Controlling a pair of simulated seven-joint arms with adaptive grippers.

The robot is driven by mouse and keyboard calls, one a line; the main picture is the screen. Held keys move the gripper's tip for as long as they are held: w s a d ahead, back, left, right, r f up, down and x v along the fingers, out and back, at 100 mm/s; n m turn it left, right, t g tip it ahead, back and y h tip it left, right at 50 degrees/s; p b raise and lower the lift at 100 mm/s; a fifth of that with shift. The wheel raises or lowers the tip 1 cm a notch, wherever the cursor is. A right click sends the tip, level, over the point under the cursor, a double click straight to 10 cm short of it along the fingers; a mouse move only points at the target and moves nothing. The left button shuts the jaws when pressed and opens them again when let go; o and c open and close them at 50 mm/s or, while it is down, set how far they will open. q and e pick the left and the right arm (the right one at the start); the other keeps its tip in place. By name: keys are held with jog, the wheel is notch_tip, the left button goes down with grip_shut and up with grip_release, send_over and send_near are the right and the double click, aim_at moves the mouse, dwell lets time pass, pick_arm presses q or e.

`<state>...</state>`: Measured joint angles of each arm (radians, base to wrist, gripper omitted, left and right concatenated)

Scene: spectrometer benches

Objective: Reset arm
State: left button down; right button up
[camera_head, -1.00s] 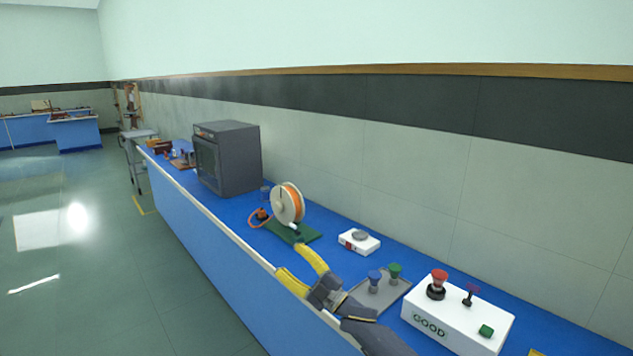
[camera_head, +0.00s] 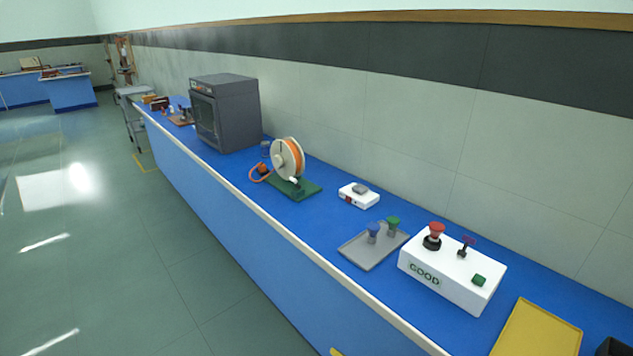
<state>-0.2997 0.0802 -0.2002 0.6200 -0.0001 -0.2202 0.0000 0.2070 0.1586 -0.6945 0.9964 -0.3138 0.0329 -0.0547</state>
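Only a small yellow tip (camera_head: 336,351) shows at the bottom edge, in front of the blue bench. My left gripper is not in view. No gripper touches anything on the bench in what shows.
On the blue bench (camera_head: 325,220) stand a dark grey oven (camera_head: 228,115), an orange-banded spool (camera_head: 288,158) on a green base, a small white device (camera_head: 359,195), a grey tray (camera_head: 360,252) with two stoppered pieces, a white "GOOD" box (camera_head: 445,280) and a yellow tray (camera_head: 540,330).

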jog(key=s+d+f+m+g+h, duration=0.25)
jog(key=s+d+f, duration=0.45)
jog(key=s+f, duration=0.4)
jog(key=s+d+f+m+g+h, duration=0.25)
jog(key=s+d+f, duration=0.35)
jog(key=s+f, duration=0.5)
jog(key=s+d+f+m+g, duration=0.1)
jog(key=s+d, duration=0.1)
jog(key=s, duration=0.8)
jog(key=s+d+f+m+g+h, duration=0.1)
jog(key=s+d+f+m+g, duration=0.1)
jog(key=s, duration=0.9)
jog(key=s+d+f+m+g, duration=0.1)
jog(key=s+d, duration=0.3)
jog(key=s, duration=0.7)
jog(key=shift+f+m, duration=0.4)
jog(key=shift+f, duration=0.35)
